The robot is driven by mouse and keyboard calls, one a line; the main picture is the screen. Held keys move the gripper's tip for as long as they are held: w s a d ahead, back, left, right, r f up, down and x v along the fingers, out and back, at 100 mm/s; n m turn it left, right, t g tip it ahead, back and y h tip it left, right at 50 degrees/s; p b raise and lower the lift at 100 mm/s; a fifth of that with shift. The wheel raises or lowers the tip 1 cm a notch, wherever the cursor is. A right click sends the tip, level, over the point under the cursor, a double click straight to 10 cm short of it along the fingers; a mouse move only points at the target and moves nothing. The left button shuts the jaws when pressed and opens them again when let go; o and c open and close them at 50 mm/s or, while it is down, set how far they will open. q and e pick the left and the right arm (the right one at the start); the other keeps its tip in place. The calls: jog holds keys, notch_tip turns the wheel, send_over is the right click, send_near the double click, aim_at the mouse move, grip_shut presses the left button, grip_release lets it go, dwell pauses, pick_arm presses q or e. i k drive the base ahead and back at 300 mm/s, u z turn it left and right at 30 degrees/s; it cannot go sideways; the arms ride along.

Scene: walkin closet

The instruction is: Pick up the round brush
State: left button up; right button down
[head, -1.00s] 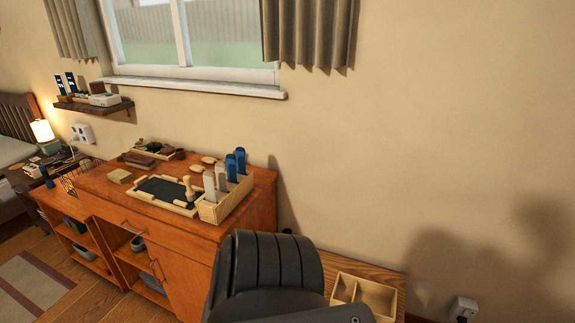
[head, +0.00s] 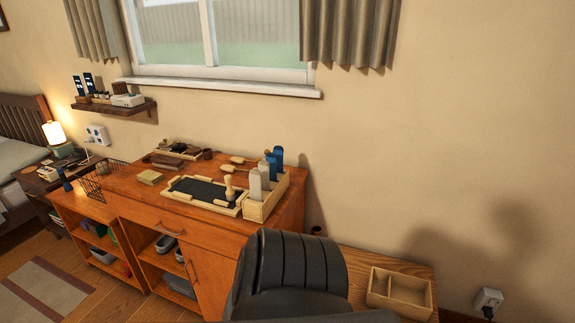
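Neither of my grippers shows in the head view. On the orange-brown wooden cabinet (head: 140,192), a tray with a dark mat (head: 187,203) holds several light wooden pieces. A small light wooden piece with a knobbed handle (head: 229,187) stands upright at the tray's right end. Two pale wooden brush-like items (head: 238,160) lie behind the tray, near the wall. I cannot tell at this size which of these is the round brush.
A light wooden box (head: 262,208) with blue and grey upright items stands at the cabinet's right end. A black padded chair (head: 290,262) blocks part of the cabinet front. A low wooden table with a divided box (head: 400,288) is at right. A rug (head: 40,290) lies at lower left.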

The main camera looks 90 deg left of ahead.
aim_at(230, 193)
jog(key=k, duration=1)
jog(key=u, duration=1.5)
